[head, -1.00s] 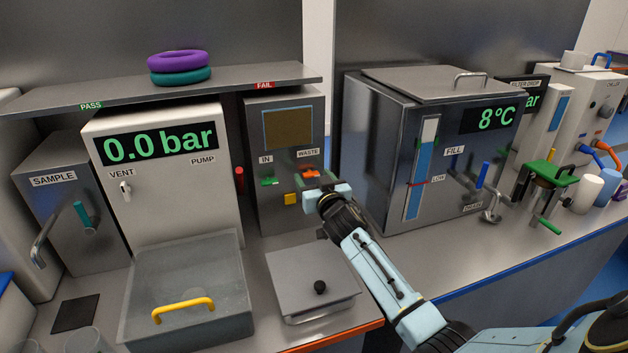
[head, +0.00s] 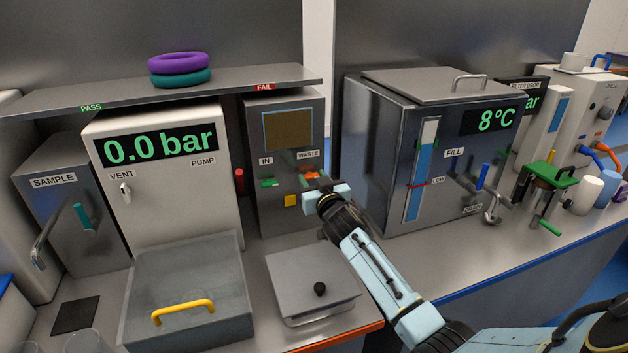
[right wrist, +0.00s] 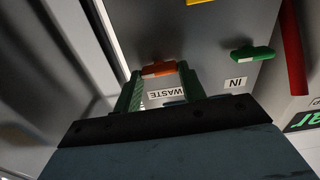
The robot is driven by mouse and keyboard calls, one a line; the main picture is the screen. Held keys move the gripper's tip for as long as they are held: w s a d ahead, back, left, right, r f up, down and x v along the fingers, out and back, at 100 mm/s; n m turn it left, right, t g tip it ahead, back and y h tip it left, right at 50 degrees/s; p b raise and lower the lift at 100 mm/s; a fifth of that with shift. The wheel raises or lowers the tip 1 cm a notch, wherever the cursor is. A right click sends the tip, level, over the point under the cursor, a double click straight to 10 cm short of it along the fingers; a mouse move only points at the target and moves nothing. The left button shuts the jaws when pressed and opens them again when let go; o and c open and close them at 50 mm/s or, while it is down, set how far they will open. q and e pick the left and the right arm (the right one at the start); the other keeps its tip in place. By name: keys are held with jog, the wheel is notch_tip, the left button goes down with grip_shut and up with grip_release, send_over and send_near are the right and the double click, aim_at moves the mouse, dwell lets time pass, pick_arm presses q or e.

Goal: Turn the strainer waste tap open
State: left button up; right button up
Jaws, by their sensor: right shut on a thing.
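The strainer box (head: 258,205) is a grey unit with a dark window, left of the tall tank. Its orange waste tap handle (head: 311,175) sits under the WASTE label and looks roughly level. My right gripper (head: 307,181) is at this handle, its green fingers shut on it. In the right wrist view the orange handle (right wrist: 157,69) shows between the green fingertips (right wrist: 158,82), and the WASTE label appears upside down. The gripper partly hides the tap in the head view. My left gripper is not in view.
The green IN tap (head: 268,183) and a yellow block (head: 291,200) are close by on the strainer front. A red rod (head: 239,180) stands at its left. The tank (head: 385,150) is close on the right. A lidded tray (head: 310,275) lies below.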

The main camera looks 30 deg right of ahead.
jog(key=n, duration=0.4)
jog(key=shift+a+p, duration=0.1)
jog(key=shift+p, duration=0.3)
jog(key=n, duration=0.4)
jog(key=shift+n, duration=0.4)
jog(key=n, duration=0.4)
jog(key=shift+a+f+n+p, duration=0.1)
jog(key=shift+f+n+p, duration=0.05)
jog(key=shift+n+p, duration=0.15)
jog(key=shift+f+n, duration=0.1)
jog(key=shift+n, duration=2.1)
jog(key=o, duration=1)
jog(key=p+v, duration=0.1)
jog(key=v, duration=1.2)
jog(key=shift+s, duration=0.2)
